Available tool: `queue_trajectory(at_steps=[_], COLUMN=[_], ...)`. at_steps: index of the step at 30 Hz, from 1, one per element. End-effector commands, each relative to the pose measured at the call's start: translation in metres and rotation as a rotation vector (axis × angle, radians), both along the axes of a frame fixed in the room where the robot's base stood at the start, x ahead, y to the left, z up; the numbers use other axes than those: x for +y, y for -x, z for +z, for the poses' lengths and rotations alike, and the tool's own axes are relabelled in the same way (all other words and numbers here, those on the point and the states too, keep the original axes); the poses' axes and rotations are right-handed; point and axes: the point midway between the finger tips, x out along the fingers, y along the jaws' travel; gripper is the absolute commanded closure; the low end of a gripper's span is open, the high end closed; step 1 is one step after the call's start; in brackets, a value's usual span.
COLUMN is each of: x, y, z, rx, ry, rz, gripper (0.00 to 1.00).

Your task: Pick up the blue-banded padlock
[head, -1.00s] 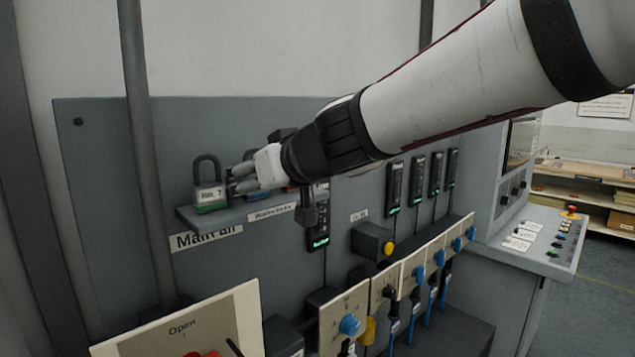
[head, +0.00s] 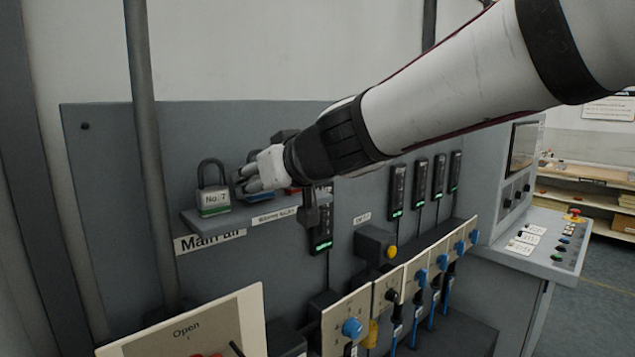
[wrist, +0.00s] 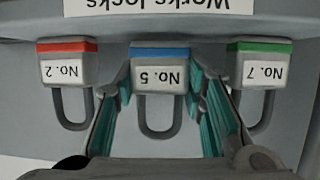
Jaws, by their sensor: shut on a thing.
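The blue-banded padlock (wrist: 160,68) hangs label-down in the inverted wrist view, marked No. 5, with its shackle toward my wrist. My gripper (wrist: 161,88) has one teal-padded finger on each side of its body and is shut on it. In the head view my gripper (head: 254,180) is at the shelf and hides most of this padlock. Whether the padlock's base touches the shelf is not clear.
A green-banded No. 7 padlock (head: 214,199) stands close on one side and a red-banded No. 2 padlock (wrist: 67,66) on the other. The shelf (wrist: 300,28) carries a "Works locks" label. Switches and a yellow-button box (head: 376,245) are below.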

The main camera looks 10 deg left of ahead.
Motion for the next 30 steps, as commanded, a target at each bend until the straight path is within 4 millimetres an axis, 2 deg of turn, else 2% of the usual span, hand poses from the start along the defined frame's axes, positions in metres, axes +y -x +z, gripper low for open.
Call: queue_trajectory(at_steps=[9, 11, 24, 30], x=[-0.002, -0.01, -0.07, -0.092], y=[0.003, 0.01, 0.081, 0.106], z=[0.035, 0.033, 0.04, 0.043], rx=[-0.004, -0.005, -0.006, -0.004], ry=[-0.001, -0.001, -0.001, -0.001], rz=[0.0, -0.002, -0.002, -0.002], gripper=[0.95, 0.95, 0.95, 0.95])
